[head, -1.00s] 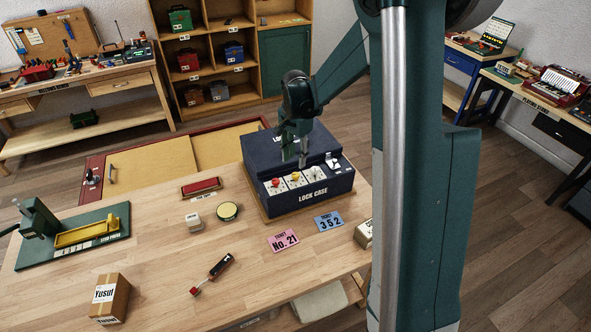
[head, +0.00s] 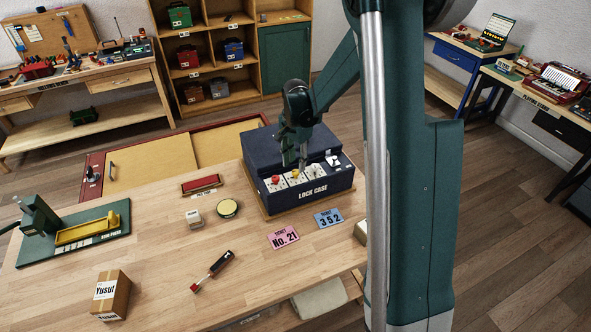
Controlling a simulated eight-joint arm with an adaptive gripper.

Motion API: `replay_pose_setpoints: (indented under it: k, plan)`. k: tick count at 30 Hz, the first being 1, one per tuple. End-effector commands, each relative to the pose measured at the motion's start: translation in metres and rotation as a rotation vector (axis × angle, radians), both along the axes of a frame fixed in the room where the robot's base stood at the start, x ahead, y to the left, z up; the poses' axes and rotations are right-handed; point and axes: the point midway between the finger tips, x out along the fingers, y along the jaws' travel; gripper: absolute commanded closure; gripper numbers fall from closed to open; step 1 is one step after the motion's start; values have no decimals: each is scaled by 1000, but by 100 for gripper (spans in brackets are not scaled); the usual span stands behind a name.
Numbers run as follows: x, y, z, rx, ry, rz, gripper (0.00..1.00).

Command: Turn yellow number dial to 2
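The dark blue lock case (head: 262,160) stands on the wooden table, with a row of white dial plates on its sloping front. The yellow dial (head: 295,174) is in the middle of the row, and the red dial (head: 275,180) is to its left. My gripper (head: 295,165) points down at the yellow dial from above and behind. Its two fingers look apart, with the yellow knob showing between and just below the tips. I cannot tell whether they touch it. The numbers around the dial are too small to read.
A third dial (head: 315,171) is close to the right of the gripper.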

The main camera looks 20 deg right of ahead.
Motion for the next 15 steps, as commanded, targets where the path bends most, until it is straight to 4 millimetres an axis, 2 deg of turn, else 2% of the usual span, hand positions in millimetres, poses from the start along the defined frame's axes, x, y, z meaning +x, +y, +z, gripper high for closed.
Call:
replay_pose_setpoints:
  k: [6, 15]
  plan:
    - [0, 0, -23, 0, 0, 0, 66]
    - [0, 0, -39, 0, 0, 0, 66]
